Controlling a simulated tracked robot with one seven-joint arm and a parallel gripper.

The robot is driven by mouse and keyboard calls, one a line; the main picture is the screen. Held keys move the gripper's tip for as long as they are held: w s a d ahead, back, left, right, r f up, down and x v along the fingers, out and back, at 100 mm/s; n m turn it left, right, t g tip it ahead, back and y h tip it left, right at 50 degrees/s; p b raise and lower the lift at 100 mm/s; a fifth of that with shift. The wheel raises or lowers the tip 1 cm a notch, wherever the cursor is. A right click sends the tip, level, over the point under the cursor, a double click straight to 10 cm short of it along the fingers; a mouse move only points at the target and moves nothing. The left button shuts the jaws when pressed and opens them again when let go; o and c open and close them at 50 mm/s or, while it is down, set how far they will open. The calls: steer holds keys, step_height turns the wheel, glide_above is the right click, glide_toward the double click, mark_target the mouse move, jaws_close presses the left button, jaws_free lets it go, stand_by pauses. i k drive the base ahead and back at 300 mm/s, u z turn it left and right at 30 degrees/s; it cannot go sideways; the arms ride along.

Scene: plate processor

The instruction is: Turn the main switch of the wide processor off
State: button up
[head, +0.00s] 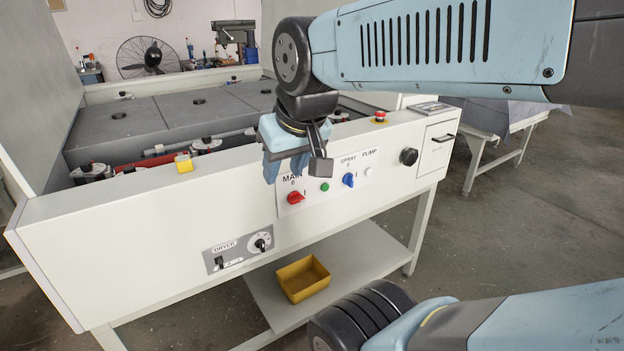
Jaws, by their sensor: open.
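The wide processor (150,225) is a long white machine with a sloping front. Its main switch (294,198) is a red rotary knob on a white panel, below the label MAIN and a 0 mark, with an I mark to its right. The knob is small, and I cannot tell for sure which mark it points to. My gripper (285,172) is open and empty. It points down just above the red knob in the picture and covers part of the MAIN label. It appears apart from the knob, but the depth gap is unclear.
Right of the red knob are a green button (324,187), a blue spray knob (348,180) and a white pump button (368,172). A black knob (409,156), dryer panel (240,250) and red-topped button (380,116) are nearby. A yellow bin (302,279) sits on the lower shelf.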

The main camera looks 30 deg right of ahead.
mark_target(294, 198)
steer(key=z, duration=0.9)
steer(key=k, duration=0.85)
steer(key=u, duration=0.3)
